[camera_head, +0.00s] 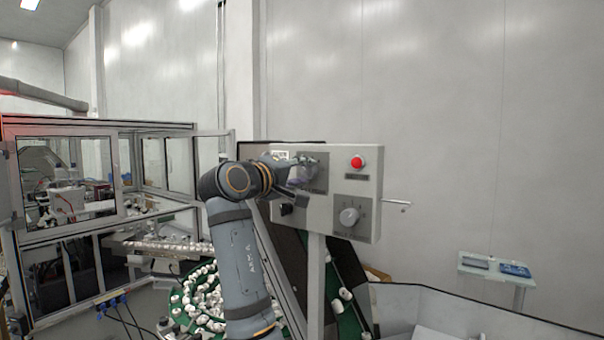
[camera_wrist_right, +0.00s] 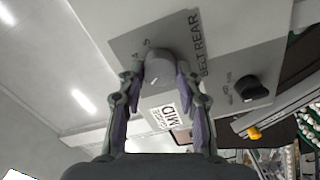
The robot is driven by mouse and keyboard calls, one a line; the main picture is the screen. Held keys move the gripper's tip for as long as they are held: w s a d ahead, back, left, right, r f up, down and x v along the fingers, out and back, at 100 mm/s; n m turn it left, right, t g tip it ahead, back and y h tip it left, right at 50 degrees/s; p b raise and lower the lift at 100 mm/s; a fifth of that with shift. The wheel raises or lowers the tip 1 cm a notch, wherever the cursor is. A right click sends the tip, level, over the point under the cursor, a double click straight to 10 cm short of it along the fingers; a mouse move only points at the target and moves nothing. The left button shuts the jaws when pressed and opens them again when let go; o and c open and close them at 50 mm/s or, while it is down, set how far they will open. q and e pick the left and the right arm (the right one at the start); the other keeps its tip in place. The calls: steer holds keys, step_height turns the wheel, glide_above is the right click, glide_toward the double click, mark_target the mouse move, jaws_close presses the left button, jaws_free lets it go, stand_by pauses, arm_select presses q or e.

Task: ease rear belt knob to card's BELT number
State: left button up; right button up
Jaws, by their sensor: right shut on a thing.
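The rear belt knob (camera_wrist_right: 158,68) is a round grey knob on a darker plate lettered "BELT REAR" in the right wrist view. My right gripper (camera_wrist_right: 160,72) is shut on it, one finger on each side. Some scale numbers show beside the knob, but its pointer mark is too unclear to read. In the head view my right gripper (camera_head: 302,172) covers this knob at the panel's upper left. My left gripper is not in view.
The control panel (camera_head: 334,158) also carries a red button (camera_head: 357,162), a second grey knob (camera_head: 349,216) and a black selector (camera_wrist_right: 250,88). White caps (camera_head: 205,300) fill a green bowl below. A glazed machine enclosure (camera_head: 70,185) stands at left. A small stand (camera_head: 495,266) is at right.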

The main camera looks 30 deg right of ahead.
steer(key=shift+n, duration=0.5)
steer(key=o, duration=1.2)
steer(key=shift+c, duration=0.2)
steer(key=shift+a, duration=0.1)
steer(key=v, duration=0.7)
steer(key=shift+a+f, duration=0.15)
